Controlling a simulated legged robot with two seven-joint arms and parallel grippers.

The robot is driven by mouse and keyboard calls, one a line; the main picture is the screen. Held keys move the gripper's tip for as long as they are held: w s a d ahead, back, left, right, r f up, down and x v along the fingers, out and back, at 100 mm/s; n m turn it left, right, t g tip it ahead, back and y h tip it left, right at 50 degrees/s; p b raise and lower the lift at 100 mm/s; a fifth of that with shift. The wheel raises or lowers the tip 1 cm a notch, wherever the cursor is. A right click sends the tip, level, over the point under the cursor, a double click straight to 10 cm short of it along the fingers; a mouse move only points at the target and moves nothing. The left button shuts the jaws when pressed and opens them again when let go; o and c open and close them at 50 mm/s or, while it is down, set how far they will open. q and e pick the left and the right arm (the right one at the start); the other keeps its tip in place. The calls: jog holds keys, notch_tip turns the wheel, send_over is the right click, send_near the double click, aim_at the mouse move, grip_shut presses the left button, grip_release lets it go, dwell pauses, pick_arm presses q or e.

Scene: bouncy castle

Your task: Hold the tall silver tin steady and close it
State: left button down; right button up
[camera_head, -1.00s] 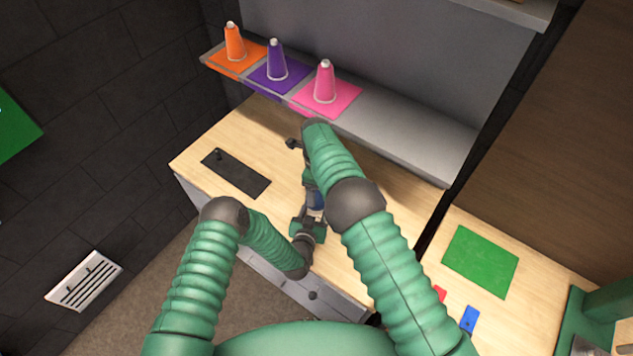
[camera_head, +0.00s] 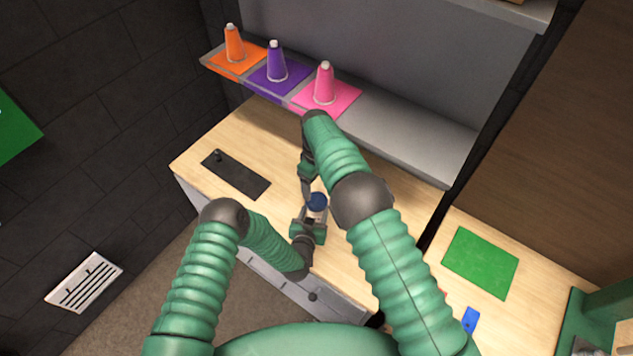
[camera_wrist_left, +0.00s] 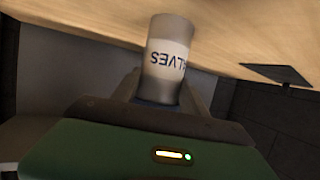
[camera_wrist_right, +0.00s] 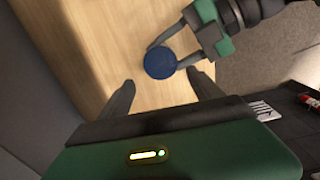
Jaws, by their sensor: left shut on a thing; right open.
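The tall silver tin (camera_wrist_left: 168,55) has a pale label with dark letters, upside down in the left wrist view. Its round blue lid (camera_wrist_right: 160,64) is on the tin's upper end; I cannot tell whether it is fully seated. The lid also shows in the head view (camera_head: 317,201). My left gripper (camera_head: 314,217) is shut around the tin's body and holds it upright at the table's front part. My right gripper (camera_head: 307,190) is open and empty just beyond the lid, its fingers (camera_wrist_right: 162,92) pointing down toward the table and apart from the lid.
The wooden table (camera_head: 275,150) is mostly clear around the tin. A dark plate with a knob (camera_head: 236,174) lies to the left. Orange (camera_head: 235,45), purple (camera_head: 277,62) and pink (camera_head: 325,85) cones stand on the shelf (camera_head: 410,130) behind. A green mat (camera_head: 481,262) lies right.

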aim_at(316, 200)
dwell(0.3)
notch_tip(316, 200, down, 8)
jog(key=shift+f, duration=0.1)
dwell(0.4)
